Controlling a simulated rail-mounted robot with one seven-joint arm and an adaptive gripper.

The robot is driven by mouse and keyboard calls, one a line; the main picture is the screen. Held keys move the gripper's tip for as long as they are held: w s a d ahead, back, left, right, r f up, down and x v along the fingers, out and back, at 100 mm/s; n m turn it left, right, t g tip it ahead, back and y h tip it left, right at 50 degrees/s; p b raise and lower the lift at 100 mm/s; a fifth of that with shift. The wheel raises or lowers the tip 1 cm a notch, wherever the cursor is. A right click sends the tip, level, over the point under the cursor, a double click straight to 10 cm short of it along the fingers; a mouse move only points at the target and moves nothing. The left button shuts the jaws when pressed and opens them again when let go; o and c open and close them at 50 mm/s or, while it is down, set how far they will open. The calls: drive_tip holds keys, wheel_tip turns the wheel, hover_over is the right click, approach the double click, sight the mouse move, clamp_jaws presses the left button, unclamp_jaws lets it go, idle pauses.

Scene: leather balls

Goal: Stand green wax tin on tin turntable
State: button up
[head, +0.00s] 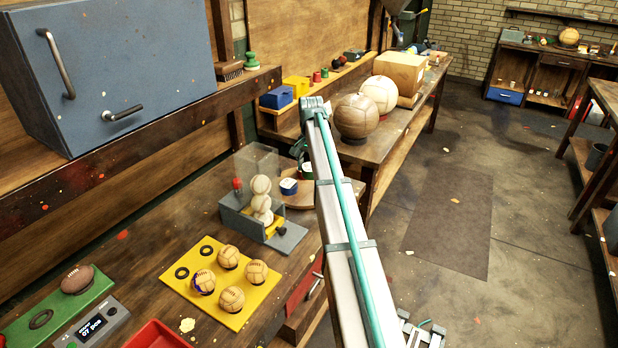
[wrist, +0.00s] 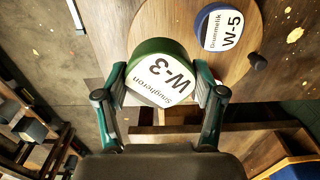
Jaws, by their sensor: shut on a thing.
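The green wax tin (wrist: 162,78), with a white label reading W-3, is between the two fingers of my gripper (wrist: 160,76), which is shut on it. In the head view the tin (head: 308,170) shows only partly beside my arm. The tin turntable (wrist: 160,22) is a round wooden disc with a dark knob at its edge; it also shows in the head view (head: 299,199). The held tin overlaps the disc's edge in the wrist view; I cannot tell whether it touches the disc. A blue tin (wrist: 222,30) labelled W-5 stands on the disc.
A grey stand (head: 288,238) with stacked pale balls and a clear cover stands left of the turntable. A yellow tray (head: 240,318) with several balls lies nearer. A brown ball (head: 356,117) and a cream ball (head: 380,94) sit behind, by a cardboard box (head: 399,72).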

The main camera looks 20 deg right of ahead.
drive_tip(key=p, duration=0.2)
hover_over(309, 187)
wheel_tip(309, 187, down, 6)
drive_tip(key=shift+s+r, duration=0.1)
drive_tip(key=shift+f+p, duration=0.4)
drive_tip(key=shift+f, duration=1.4)
drive_tip(key=shift+f, duration=0.15)
drive_tip(key=o, duration=1.2)
drive_tip(key=shift+o, duration=0.2)
wheel_tip(309, 187, up, 12)
drive_tip(key=b, duration=0.3)
drive_tip(key=shift+r, duration=0.2)
drive_tip(key=shift+d, duration=0.1)
